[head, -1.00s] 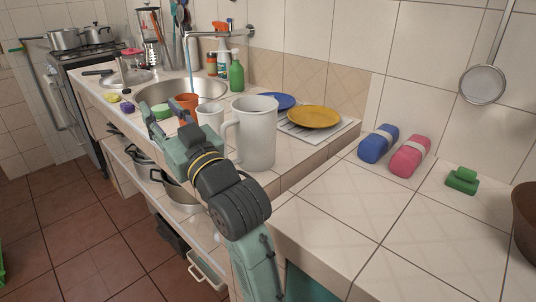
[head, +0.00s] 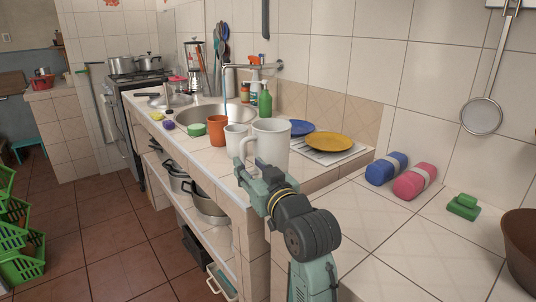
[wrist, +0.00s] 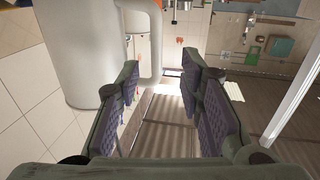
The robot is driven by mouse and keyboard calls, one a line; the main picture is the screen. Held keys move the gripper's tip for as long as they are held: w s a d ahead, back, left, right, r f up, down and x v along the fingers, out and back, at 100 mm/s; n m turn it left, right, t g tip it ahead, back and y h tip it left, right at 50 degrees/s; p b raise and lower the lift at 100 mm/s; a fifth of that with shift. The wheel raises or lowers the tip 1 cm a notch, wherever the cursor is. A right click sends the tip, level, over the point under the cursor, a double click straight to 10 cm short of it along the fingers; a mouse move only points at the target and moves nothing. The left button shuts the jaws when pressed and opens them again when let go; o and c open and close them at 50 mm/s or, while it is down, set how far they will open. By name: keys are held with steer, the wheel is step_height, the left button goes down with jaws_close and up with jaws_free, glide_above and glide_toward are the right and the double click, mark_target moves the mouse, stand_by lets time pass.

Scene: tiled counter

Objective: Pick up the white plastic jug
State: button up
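The white plastic jug (head: 271,146) stands upright near the front edge of the sink counter, its handle on the left. In the wrist view its large pale body (wrist: 85,45) fills the upper left, and its handle (wrist: 152,45) curves down ahead of the gap between my fingers. My gripper (head: 254,174) is in front of the jug's lower part, just below the handle, and hides part of its base. In the wrist view my gripper (wrist: 165,95) is open, with two ridged pads wide apart and nothing between them. I cannot tell whether a finger touches the jug.
The sink (head: 190,113) is beyond. The right counter (head: 400,240) has clear tiles in front.

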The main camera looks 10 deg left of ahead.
mark_target(243, 157)
steer(key=p+x, duration=0.2)
steer(key=x, duration=0.4)
steer(key=shift+w+a, duration=0.1)
steer(key=shift+w, duration=0.3)
jaws_close()
stand_by(0.4)
